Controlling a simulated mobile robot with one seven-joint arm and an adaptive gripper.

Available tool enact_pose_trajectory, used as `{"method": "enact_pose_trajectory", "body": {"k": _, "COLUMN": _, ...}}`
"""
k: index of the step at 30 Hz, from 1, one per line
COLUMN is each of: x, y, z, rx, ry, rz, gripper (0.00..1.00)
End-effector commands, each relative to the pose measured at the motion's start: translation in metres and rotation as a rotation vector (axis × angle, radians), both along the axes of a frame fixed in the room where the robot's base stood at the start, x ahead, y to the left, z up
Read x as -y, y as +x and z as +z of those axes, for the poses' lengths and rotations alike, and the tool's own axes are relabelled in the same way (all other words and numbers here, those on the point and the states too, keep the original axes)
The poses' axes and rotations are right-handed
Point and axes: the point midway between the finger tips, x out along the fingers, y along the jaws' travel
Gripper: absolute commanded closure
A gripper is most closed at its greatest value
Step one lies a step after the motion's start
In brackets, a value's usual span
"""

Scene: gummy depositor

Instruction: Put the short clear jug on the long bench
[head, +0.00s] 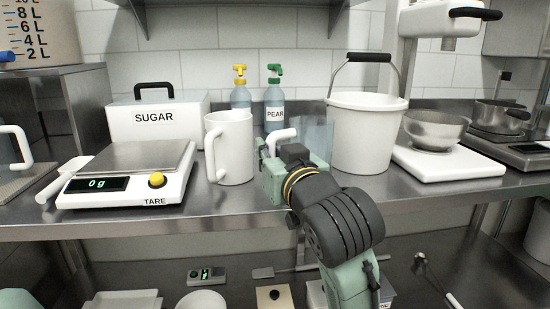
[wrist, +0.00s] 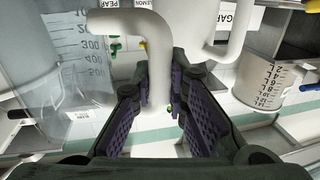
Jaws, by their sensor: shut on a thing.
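The short clear jug (head: 319,133) shows in the head view behind my gripper, between the white pitcher and the white bucket. In the wrist view the clear jug (wrist: 68,70) is at the left, with graduation marks on its wall and a white hooked handle (wrist: 152,45). My gripper (wrist: 164,85) has its jaws closed around the free end of that handle. In the head view my gripper (head: 285,160) hides part of the jug and its base. The long bench (head: 440,205) is the steel worktop. I cannot tell whether the jug touches it.
A white pitcher (head: 231,148) stands close on the left and a white bucket (head: 365,130) close on the right. Blue bottles (head: 274,104) stand behind. A scale (head: 130,175) and sugar box (head: 157,120) are left. A steel bowl (head: 436,128) is right. Bare bench shows along the front.

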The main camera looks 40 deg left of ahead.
Motion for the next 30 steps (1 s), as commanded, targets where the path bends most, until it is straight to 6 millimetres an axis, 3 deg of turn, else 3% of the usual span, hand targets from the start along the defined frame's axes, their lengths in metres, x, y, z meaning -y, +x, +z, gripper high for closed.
{"method": "enact_pose_trajectory", "body": {"k": 6, "x": -0.030, "y": 0.038, "z": -0.004, "rx": -0.001, "ry": 0.000, "rz": 0.000, "gripper": 1.00}}
{"method": "enact_pose_trajectory", "body": {"k": 15, "x": -0.048, "y": 0.059, "z": -0.011, "rx": -0.002, "ry": 0.000, "rz": 0.001, "gripper": 1.00}}
{"method": "enact_pose_trajectory", "body": {"k": 21, "x": -0.046, "y": 0.058, "z": -0.039, "rx": 0.000, "ry": 0.001, "rz": 0.000, "gripper": 1.00}}
{"method": "enact_pose_trajectory", "body": {"k": 30, "x": -0.046, "y": 0.057, "z": -0.041, "rx": 0.002, "ry": 0.002, "rz": 0.001, "gripper": 1.00}}
